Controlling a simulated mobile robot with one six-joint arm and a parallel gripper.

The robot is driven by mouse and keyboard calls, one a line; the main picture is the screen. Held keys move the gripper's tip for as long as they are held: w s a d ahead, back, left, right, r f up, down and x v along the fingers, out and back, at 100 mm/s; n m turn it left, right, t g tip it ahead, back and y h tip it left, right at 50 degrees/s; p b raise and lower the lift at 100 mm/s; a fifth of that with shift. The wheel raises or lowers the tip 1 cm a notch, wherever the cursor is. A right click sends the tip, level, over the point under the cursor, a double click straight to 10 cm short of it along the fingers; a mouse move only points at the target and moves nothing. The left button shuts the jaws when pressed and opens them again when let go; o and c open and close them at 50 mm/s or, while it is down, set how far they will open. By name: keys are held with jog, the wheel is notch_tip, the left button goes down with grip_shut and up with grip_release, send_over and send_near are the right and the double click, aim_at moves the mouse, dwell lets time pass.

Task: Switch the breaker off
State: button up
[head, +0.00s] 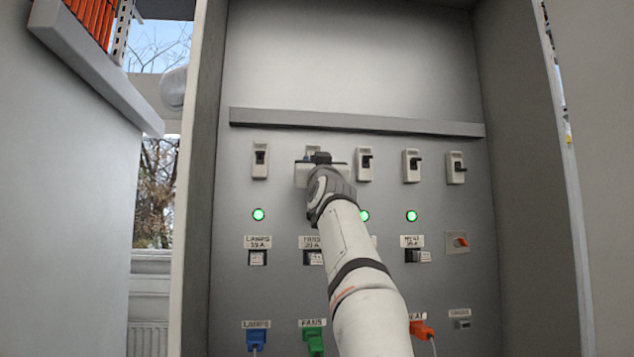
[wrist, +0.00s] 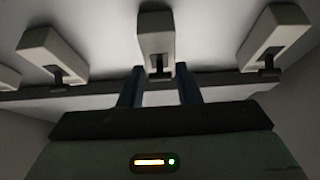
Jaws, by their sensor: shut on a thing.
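A row of white breakers with dark levers runs along the grey panel. The second breaker from the left (head: 313,149) is mostly hidden behind my gripper (head: 320,158) in the head view. In the wrist view, a breaker (wrist: 155,27) is straight ahead, and its dark lever (wrist: 157,66) sits between my two fingers (wrist: 160,78). My gripper is shut on this lever. The lever is at the lower end of its slot in the wrist picture. The FANS label (head: 311,241) is below, partly covered by my arm.
Neighbouring breakers stand close on both sides, one at left (head: 260,161) and one at right (head: 364,165). A grey ledge (head: 356,122) runs above the row. Green lamps (head: 258,214) glow below. Blue (head: 256,338), green (head: 314,340) and orange (head: 421,330) plugs are lower down.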

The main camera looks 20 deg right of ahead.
jog(key=shift+f+t+b, duration=0.15)
jog(key=shift+t+b, duration=0.25)
jog(key=shift+b, duration=0.55)
jog(key=o, duration=0.9)
jog(key=shift+f, duration=0.1)
jog(key=shift+b+v, duration=3.65)
jog(key=shift+v, duration=0.2)
jog(key=shift+w, duration=0.1)
